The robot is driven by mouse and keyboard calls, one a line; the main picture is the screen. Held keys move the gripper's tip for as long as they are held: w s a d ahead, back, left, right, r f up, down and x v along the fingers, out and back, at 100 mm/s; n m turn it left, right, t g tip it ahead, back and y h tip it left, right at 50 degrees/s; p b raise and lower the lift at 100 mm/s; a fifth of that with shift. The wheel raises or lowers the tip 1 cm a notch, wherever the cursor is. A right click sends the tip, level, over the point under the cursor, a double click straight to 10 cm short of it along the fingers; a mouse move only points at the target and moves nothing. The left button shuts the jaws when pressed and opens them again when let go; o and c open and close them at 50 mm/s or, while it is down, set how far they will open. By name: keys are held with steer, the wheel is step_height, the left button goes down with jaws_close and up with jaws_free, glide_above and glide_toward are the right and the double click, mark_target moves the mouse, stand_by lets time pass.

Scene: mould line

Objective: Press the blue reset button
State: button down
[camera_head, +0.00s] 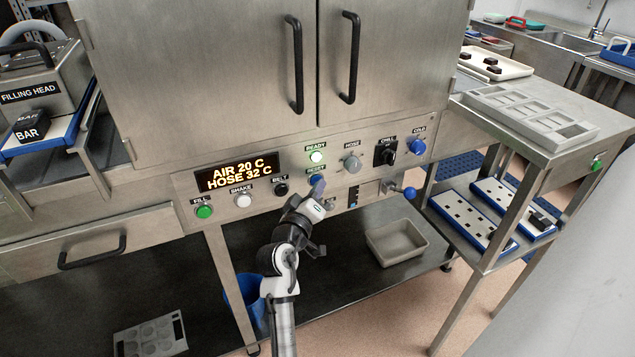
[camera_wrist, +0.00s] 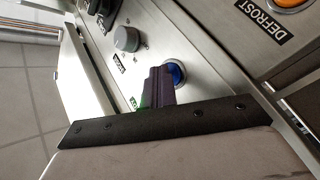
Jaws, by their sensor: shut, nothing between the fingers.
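The blue reset button (camera_head: 315,178) sits on the steel control panel (camera_head: 340,192), under the RESET label and the lit green READY lamp (camera_head: 316,157). My gripper (camera_head: 318,188) is shut and empty, with its fingertips right at the button and partly covering it. In the wrist view, the dark closed fingers (camera_wrist: 160,85) overlap the left side of the blue button (camera_wrist: 178,72), whose right side shows within a pale ring. I cannot tell whether the fingertips touch the button or stop just short of it.
The display (camera_head: 238,172), green fill button (camera_head: 204,211) and white shake button (camera_head: 244,200) lie left. A blue-knobbed lever (camera_head: 409,192) juts out below right.

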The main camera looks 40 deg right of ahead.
steer(key=shift+s+a, duration=0.2)
steer(key=shift+s, duration=0.6)
steer(key=s+p, duration=0.1)
steer(key=s, duration=0.1)
steer(key=s+a, duration=0.1)
steer(key=s, duration=0.2)
steer(key=shift+p, duration=0.4)
steer(key=shift+a, duration=0.1)
stand_by(0.6)
